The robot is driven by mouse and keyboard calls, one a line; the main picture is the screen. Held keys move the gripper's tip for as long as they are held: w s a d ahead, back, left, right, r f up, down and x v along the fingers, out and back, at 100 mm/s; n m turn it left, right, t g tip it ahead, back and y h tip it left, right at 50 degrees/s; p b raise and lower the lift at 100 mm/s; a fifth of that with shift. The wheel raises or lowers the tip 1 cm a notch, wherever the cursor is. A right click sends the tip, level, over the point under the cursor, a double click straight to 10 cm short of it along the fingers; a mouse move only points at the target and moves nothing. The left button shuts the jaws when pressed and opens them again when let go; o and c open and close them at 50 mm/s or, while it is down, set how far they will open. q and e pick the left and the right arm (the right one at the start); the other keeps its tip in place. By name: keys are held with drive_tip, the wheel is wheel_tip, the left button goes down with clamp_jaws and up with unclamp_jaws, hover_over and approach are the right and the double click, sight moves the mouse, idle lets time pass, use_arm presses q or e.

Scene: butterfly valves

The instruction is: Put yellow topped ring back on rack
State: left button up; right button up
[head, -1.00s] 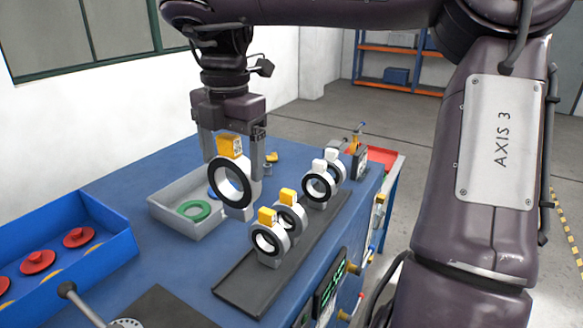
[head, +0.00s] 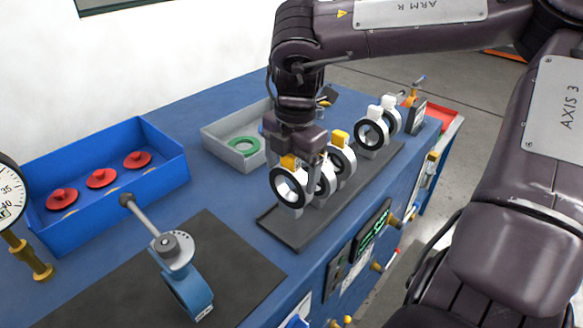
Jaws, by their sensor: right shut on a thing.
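My right gripper (head: 290,165) points down over the near end of the dark rack (head: 298,232). It is shut on a white ring with a black face and a yellow top (head: 288,187). This ring is upright at the front of the row. Whether its foot touches the rack cannot be told. Close behind it on the rack stand a second ring (head: 326,182), its top hidden by my gripper, and another yellow-topped ring (head: 346,160). Two white-topped rings, the nearer one (head: 370,134) clearest, stand farther back. My left gripper is not in view.
A grey tray (head: 222,150) with a green ring (head: 243,146) stands behind my gripper. A blue bin (head: 110,212) with red discs is at left. A blue valve with a lever (head: 184,280) stands on a black mat (head: 235,272). A control panel (head: 372,232) is on the bench front.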

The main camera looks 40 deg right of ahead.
sight(292, 197)
wheel_tip(292, 197, down, 3)
drive_tip(key=shift+f+p, duration=0.2)
drive_tip(key=shift+p, duration=0.2)
drive_tip(key=shift+d+f, duration=0.1)
drive_tip(key=o, duration=1.5)
drive_tip(key=shift+f, duration=0.1)
drive_tip(key=shift+c, duration=0.2)
drive_tip(key=shift+r, duration=0.25)
drive_tip(key=shift+r+b, duration=0.3)
drive_tip(key=shift+r, duration=0.1)
drive_tip(key=r, duration=0.3)
drive_tip(key=r+b, duration=0.1)
drive_tip(key=r, duration=0.3)
drive_tip(key=s+r+b, duration=0.1)
drive_tip(key=r, duration=0.3)
